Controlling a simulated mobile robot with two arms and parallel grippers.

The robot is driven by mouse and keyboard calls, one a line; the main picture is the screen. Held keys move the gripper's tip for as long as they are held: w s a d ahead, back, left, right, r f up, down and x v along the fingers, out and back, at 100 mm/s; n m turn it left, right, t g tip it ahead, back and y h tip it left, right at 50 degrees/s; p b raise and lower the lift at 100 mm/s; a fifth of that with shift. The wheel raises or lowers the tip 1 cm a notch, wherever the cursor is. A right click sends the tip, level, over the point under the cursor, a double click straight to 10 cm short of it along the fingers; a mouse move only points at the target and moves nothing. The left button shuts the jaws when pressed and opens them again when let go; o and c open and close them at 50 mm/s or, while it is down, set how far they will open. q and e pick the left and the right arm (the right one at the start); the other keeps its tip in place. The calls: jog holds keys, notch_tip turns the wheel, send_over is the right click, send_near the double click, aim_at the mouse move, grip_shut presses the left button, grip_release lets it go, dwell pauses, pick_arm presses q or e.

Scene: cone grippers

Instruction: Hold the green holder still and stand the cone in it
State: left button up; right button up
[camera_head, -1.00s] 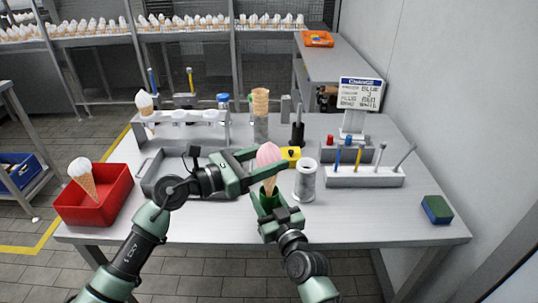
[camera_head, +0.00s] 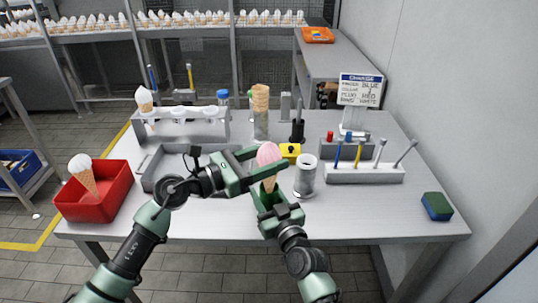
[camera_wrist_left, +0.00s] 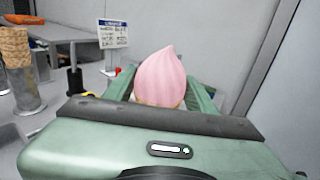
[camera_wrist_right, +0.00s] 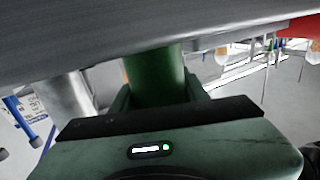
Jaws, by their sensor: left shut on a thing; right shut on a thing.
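A pink-topped cone (camera_head: 268,155) is upright in my left gripper (camera_head: 266,166), which is shut on it. Its pink top (camera_wrist_left: 161,78) fills the middle of the left wrist view. My right gripper (camera_head: 270,205) is shut on the green holder (camera_head: 264,194), low at the table's front. The green holder also shows between the fingers in the right wrist view (camera_wrist_right: 155,77). The cone's lower part is directly above or inside the holder's mouth; I cannot tell how deep the tip is.
A metal cup (camera_head: 306,178) stands just right of the holder. A red bin (camera_head: 115,200) with a white-topped cone is at left. The table's front right is mostly clear, with a sponge (camera_head: 436,206).

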pick_arm(q)
jog(key=shift+f, duration=2.15)
jog(key=o, duration=1)
jog(key=shift+f, duration=0.1)
jog(key=v, duration=1.2)
jog(key=shift+s, duration=0.1)
pick_arm(e)
jog(key=o, duration=1.7)
jog(key=o, duration=0.4)
